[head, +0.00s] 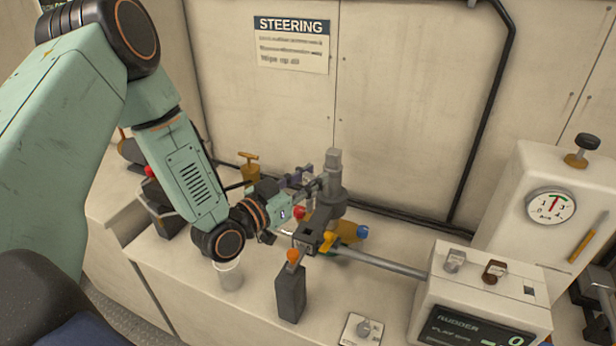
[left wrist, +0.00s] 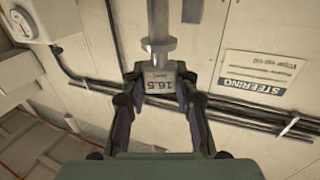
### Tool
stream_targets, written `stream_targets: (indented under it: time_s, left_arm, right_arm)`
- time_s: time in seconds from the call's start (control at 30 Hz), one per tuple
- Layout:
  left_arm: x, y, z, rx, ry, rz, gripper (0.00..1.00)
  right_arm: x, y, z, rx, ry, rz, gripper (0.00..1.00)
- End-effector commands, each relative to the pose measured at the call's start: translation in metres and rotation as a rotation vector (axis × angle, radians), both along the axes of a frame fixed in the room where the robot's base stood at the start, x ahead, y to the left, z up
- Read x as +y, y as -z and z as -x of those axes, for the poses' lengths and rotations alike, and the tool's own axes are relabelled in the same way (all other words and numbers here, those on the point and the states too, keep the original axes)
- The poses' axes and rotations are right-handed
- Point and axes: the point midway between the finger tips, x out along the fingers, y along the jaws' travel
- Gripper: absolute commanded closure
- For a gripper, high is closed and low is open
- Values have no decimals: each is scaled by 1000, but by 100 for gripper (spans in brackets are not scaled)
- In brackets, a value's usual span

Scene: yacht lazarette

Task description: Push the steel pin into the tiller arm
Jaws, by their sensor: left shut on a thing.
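The tiller arm (head: 311,233) is a dark grey piece just below and in front of the gripper. The pin's lower end is hidden, so its depth in the arm cannot be told. My right gripper is not in view.
Red, blue and orange knobs surround the tiller arm. A dark upright block (head: 290,293) and a white cup (head: 229,275) stand in front. A rudder display box (head: 480,300) and a gauge cabinet (head: 545,200) are at right. A wall pipe runs behind.

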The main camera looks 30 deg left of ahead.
Motion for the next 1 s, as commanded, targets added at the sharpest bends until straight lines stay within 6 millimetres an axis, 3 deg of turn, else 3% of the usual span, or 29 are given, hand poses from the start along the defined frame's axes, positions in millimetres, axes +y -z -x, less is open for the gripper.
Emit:
stream_targets:
  time_s: [0.6, 1.0]
  left_arm:
    - [1, 50, 0, 0, 1, 0, 100]
    - [1, 55, 0, -1, 1, 0, 100]
  right_arm:
    - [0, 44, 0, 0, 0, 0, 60]
    - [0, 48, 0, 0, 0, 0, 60]
